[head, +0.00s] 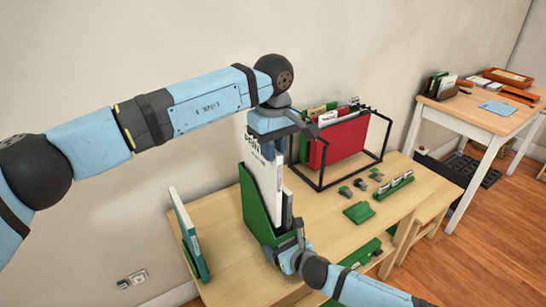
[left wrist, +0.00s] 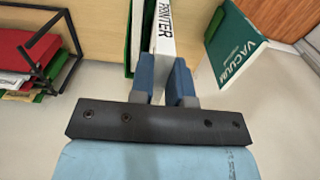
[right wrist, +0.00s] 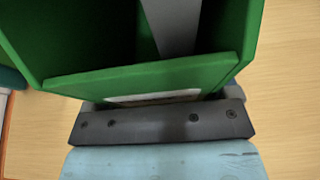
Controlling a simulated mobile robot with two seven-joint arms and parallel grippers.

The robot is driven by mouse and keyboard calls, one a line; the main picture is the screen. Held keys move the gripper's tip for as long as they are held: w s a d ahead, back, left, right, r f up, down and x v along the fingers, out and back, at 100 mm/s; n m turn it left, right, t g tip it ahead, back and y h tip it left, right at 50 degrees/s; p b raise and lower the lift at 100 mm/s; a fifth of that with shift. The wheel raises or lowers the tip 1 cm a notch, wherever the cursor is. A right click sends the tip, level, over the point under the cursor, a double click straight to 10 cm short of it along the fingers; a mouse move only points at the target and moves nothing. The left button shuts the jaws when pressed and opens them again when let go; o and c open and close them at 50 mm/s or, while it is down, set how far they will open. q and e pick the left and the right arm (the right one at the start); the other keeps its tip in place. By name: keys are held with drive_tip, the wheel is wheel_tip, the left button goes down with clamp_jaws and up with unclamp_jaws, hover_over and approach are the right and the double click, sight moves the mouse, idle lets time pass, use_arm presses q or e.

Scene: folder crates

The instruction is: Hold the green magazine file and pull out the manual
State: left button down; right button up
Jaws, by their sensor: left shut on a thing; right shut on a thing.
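The green magazine file (head: 256,212) stands on the wooden desk. The manual (head: 265,183) is a white booklet, upright and sticking up well above the file's rim. Its spine reads PRINTER in the left wrist view (left wrist: 164,35). My left gripper (head: 268,143) is shut on the manual's top from above. My right gripper (head: 293,244) is shut on the file's low front wall, which fills the right wrist view (right wrist: 150,78). A grey item (right wrist: 174,22) shows inside the file. The manual's lower end is hidden by the file's wall.
A black wire rack (head: 350,172) with a red folder (head: 338,143) stands behind to the right. A vacuum booklet (head: 187,232) stands at the desk's left. A second table (head: 490,115) stands farther right.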

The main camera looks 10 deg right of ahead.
drive_tip(key=o, duration=1)
drive_tip(key=shift+o, duration=0.2)
drive_tip(key=v, duration=1.2)
drive_tip(key=shift+r, duration=0.1)
